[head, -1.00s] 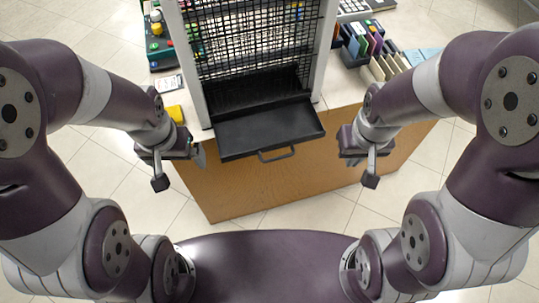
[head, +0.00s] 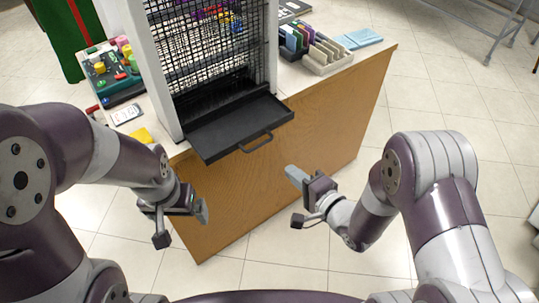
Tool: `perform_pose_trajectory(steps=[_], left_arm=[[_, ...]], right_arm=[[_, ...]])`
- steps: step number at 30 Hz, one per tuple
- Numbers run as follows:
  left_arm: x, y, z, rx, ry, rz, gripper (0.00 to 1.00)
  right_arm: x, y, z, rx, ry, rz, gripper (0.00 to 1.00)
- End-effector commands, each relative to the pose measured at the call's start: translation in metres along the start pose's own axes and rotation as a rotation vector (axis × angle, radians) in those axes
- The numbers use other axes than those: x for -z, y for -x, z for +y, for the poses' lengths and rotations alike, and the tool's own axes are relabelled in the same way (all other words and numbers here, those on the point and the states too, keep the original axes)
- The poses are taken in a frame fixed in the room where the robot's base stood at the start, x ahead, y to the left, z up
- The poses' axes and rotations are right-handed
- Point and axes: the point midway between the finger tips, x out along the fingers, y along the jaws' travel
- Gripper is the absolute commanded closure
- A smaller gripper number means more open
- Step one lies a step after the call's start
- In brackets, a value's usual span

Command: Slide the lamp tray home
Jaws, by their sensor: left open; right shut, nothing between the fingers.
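The lamp tray (head: 236,124) is a flat black tray with a looped front handle (head: 257,143). It sticks out of the bottom of the black mesh-fronted unit (head: 203,40) and overhangs the front edge of the counter. My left gripper (head: 203,211) is open and empty, below and to the left of the tray, in front of the counter's wooden front. My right gripper (head: 291,174) is shut and empty, in front of the counter, to the right of the handle and below it in the picture. Neither gripper touches the tray.
The counter (head: 345,90) has a wooden front.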

Motion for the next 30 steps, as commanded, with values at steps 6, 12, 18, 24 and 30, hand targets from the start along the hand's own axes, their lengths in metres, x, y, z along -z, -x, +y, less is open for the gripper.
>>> perform_pose_trajectory(steps=[6,12,18,24,30], left_arm=[[-0.002,-0.010,0.000,0.000,0.000,-0.001,0.03],[-0.002,-0.016,0.000,0.000,0.000,-0.001,0.03],[-0.003,-0.019,0.000,0.000,0.000,-0.001,0.03],[-0.003,-0.019,0.000,0.000,0.000,0.000,0.03],[-0.003,-0.019,0.000,0.000,0.000,-0.001,0.03]], right_arm=[[-0.001,-0.049,0.003,-0.001,0.002,-0.003,1.00],[0.000,-0.088,0.003,-0.001,0.002,0.000,1.00],[0.000,-0.110,0.002,-0.003,0.002,0.001,1.00],[0.000,-0.115,0.001,-0.003,0.002,0.002,1.00],[0.000,-0.115,0.001,-0.003,0.002,0.002,1.00]])
